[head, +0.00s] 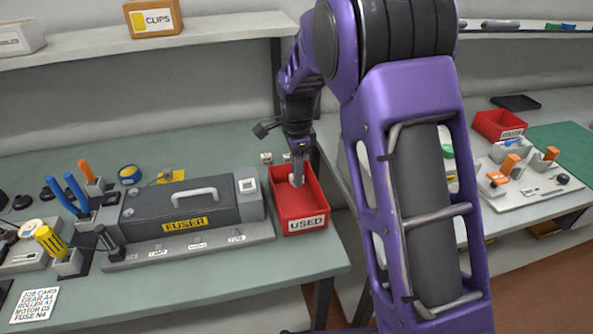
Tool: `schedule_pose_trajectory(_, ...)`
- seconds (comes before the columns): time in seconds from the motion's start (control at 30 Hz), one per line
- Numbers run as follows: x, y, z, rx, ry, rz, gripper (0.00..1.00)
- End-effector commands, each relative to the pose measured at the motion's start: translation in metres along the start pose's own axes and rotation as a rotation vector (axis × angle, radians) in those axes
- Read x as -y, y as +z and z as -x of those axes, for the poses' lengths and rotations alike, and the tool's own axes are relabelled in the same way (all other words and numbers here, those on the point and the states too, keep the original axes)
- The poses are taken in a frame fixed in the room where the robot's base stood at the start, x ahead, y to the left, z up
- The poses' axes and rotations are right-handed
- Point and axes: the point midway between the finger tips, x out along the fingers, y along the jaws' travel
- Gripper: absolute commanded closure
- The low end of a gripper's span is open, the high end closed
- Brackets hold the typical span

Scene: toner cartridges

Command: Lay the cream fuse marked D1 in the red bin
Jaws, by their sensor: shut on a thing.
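A red bin (302,205) labelled USED stands at the right end of the left bench, beside the grey fuser unit. My gripper (297,176) points down into the back part of this bin. It is shut on a small cream piece (294,180), which looks like the cream fuse. The piece is mostly hidden by the fingers, and no D1 mark can be read. I cannot tell whether it touches the bin floor. The front part of the bin looks empty.
The grey fuser unit (185,212) sits close to the bin's left. Small pale pieces (266,158) stand behind the bin. Screwdrivers (75,192) and a job card (35,304) are further left. Another red bin (499,125) is on the right bench. My arm hides the middle.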

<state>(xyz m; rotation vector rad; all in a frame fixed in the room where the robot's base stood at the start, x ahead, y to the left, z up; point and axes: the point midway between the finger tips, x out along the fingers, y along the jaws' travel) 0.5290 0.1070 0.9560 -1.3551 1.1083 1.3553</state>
Motion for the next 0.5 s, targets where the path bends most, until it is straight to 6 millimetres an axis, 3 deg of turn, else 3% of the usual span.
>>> schedule_pose_trajectory(0.13,0.0001,0.0000,0.0006,0.000,0.000,0.000,1.00)
schedule_pose_trajectory(0.17,0.0001,0.0000,0.0006,0.000,0.000,0.000,0.69)
schedule_pose_trajectory(0.33,0.0001,0.0000,0.0007,0.000,0.000,0.000,0.39)
schedule_pose_trajectory(0.5,0.0001,0.0000,0.0006,0.000,0.000,0.000,0.39)
